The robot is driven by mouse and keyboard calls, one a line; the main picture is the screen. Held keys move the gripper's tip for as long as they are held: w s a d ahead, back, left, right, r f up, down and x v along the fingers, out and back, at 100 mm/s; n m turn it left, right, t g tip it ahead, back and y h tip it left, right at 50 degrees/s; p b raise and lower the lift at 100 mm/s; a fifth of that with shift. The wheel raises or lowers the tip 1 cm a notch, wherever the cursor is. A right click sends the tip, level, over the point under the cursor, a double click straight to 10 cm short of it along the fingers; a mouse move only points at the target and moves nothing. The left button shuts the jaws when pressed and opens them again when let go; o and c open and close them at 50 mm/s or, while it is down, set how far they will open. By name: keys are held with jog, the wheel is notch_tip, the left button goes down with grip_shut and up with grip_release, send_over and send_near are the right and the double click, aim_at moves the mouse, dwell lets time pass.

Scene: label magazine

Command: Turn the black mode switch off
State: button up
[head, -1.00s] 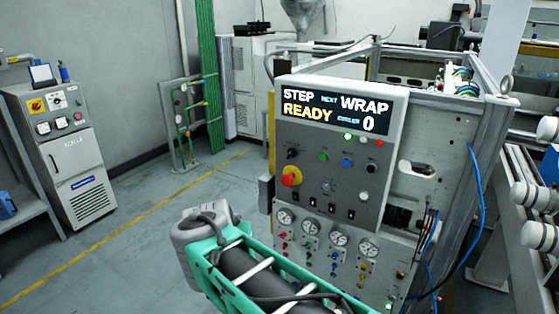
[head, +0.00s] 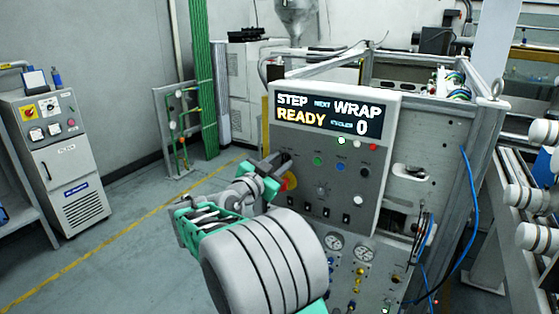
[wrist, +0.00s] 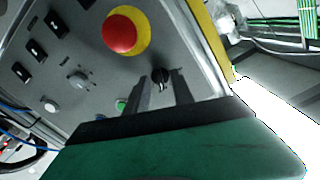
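The black mode switch (wrist: 160,77) is a small round knob with a pale pointer mark, on the grey panel in the wrist view. My gripper (wrist: 162,88) is open, with one dark finger on each side of the knob and small gaps visible; how deep the fingers reach around it I cannot tell. In the head view my gripper (head: 275,165) is at the panel's left side and mostly hides the switch.
A red mushroom button (wrist: 122,33) on a yellow disc sits close beside the switch. A green button (wrist: 121,105) and a grey knob (wrist: 78,80) are nearby. The display (head: 330,115) reads STEP, READY, NEXT WRAP, 0. Open floor lies left.

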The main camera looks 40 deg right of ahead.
jog(key=shift+c, duration=0.2)
grip_shut()
dwell(0.3)
jog(key=shift+n, duration=0.3)
jog(key=n+b, duration=0.2)
jog(key=n, duration=0.1)
jog(key=shift+f, duration=0.1)
jog(key=n, duration=0.4)
jog(key=shift+b, duration=0.3)
jog(key=n+p, duration=0.1)
jog(key=n, duration=0.4)
jog(key=shift+r, duration=0.2)
jog(key=n+p, duration=0.3)
jog(key=n, duration=0.2)
jog(key=shift+n, duration=0.3)
